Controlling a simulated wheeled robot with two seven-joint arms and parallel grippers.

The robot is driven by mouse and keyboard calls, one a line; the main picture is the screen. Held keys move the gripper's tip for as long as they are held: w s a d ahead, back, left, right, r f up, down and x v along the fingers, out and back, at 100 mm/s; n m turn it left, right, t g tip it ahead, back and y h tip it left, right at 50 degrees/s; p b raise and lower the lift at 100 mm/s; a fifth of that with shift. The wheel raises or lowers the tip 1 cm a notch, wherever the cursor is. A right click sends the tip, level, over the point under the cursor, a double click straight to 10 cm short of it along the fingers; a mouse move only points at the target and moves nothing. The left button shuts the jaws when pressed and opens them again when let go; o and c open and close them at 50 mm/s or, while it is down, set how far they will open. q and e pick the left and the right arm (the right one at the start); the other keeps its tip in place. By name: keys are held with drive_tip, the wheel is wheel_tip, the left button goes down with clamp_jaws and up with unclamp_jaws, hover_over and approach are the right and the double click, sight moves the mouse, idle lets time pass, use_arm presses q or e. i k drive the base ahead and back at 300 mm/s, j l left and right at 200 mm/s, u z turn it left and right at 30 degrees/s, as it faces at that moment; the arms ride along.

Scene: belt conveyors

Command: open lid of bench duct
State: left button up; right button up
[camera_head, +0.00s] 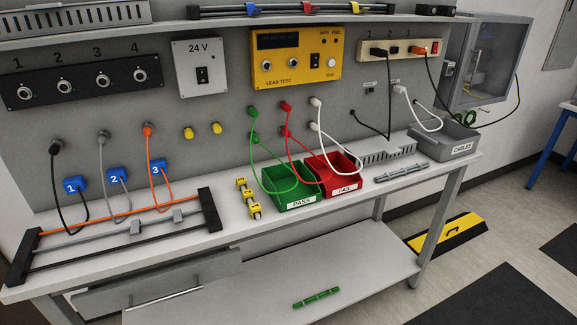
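A grey slotted duct (388,155) sits on the bench top at the right, against the back panel, between the red FAIL bin and the grey CABLES bin. Its comb-like front slots face me. Its top is seen at a shallow angle, and I cannot tell clearly whether a lid is on it. A separate grey bar (402,172) with small fittings lies on the bench just in front of the duct, apart from it. I cannot tell whether it is a lid. Neither of my grippers is in view.
The red FAIL bin (341,187) and green PASS bin (297,203) stand left of the duct, with cables looping into them. The grey CABLES bin (450,139) stands to its right. White and black cables hang above the duct. A yellow-black cover (446,233) lies on the floor.

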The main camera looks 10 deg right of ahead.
sight(359, 150)
drive_tip(key=i+l, duration=0.1)
drive_tip(key=l, duration=0.45)
drive_tip(key=i+l+u, duration=0.15)
drive_tip(key=l, duration=1)
drive_tip(key=i+u, duration=0.05)
drive_tip(key=i, duration=0.05)
